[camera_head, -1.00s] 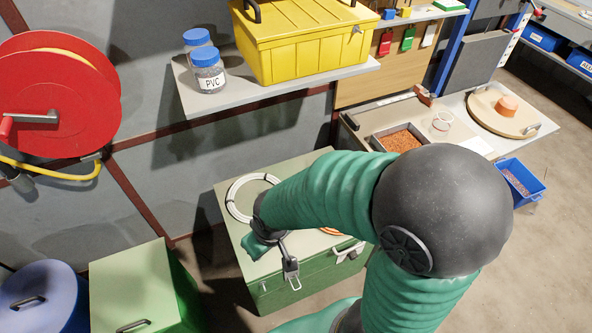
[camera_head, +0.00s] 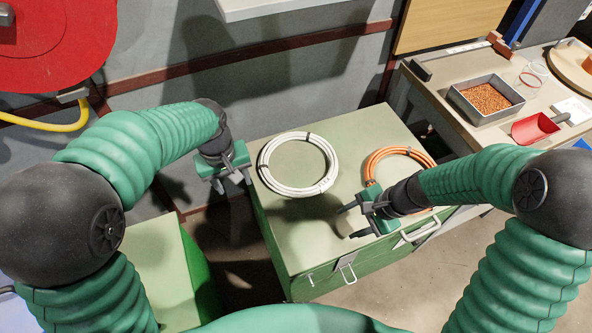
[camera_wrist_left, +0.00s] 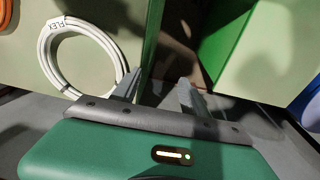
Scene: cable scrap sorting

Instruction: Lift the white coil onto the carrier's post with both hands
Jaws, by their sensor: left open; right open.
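The white coil (camera_head: 300,192) lies flat on top of the green chest (camera_head: 262,200), with dark ties around it. In the left wrist view the white coil (camera_wrist_left: 45,58) shows a FLEX label. My left gripper (camera_head: 235,182) is open and empty, just left of the coil and past the chest's left edge. Its open fingers (camera_wrist_left: 158,92) also show in the left wrist view, apart from the coil. My right gripper (camera_head: 347,223) is open and empty over the chest, right of and nearer than the coil. I cannot make out the carrier's post.
An orange coil (camera_head: 376,156) lies on the chest, partly behind my right gripper. At right, a bench holds a tray of copper granules (camera_head: 462,98) and a red scoop (camera_head: 533,128). A red reel (camera_head: 60,45) hangs at upper left. A shelf edge (camera_head: 290,6) juts out above.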

